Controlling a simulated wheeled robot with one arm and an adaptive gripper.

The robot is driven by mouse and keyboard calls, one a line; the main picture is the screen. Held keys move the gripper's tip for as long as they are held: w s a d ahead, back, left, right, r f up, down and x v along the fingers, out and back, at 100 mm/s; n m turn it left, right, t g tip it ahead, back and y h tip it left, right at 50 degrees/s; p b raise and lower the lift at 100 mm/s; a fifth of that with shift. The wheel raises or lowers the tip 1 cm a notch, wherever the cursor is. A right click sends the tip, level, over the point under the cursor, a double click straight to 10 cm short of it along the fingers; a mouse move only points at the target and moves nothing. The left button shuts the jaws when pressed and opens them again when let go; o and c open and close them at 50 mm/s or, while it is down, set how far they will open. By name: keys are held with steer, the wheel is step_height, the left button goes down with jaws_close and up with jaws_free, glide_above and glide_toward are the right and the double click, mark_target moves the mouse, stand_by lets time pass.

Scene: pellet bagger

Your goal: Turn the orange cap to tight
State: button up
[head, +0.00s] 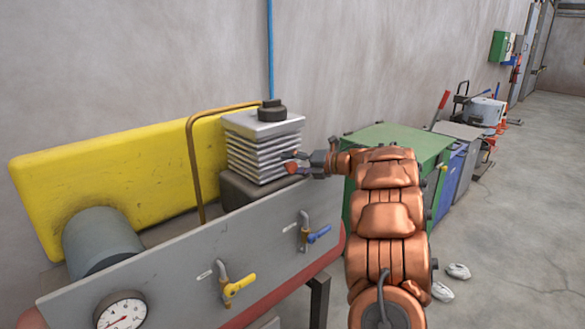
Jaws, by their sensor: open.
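My gripper (304,163) is at the end of my copper-coloured arm, pointing left at the grey finned block (262,152). Its fingers are open. A small orange-red round piece, which looks like the orange cap (291,168), shows right at the fingertips, in front of the block's right side. The fingers partly hide it, and I cannot tell whether they touch it. Any tightness mark on it is too small to see.
A grey panel carries a yellow-handled valve (238,286), a blue-handled valve (318,235) and a gauge (121,313). A bent brown pipe (192,150) stands left of the block. A green cabinet (395,137) stands behind my arm. Floor at right is mostly clear.

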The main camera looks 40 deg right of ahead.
mark_target(292, 162)
step_height(292, 162, up, 9)
steer(key=shift+f, duration=0.1)
stand_by(0.5)
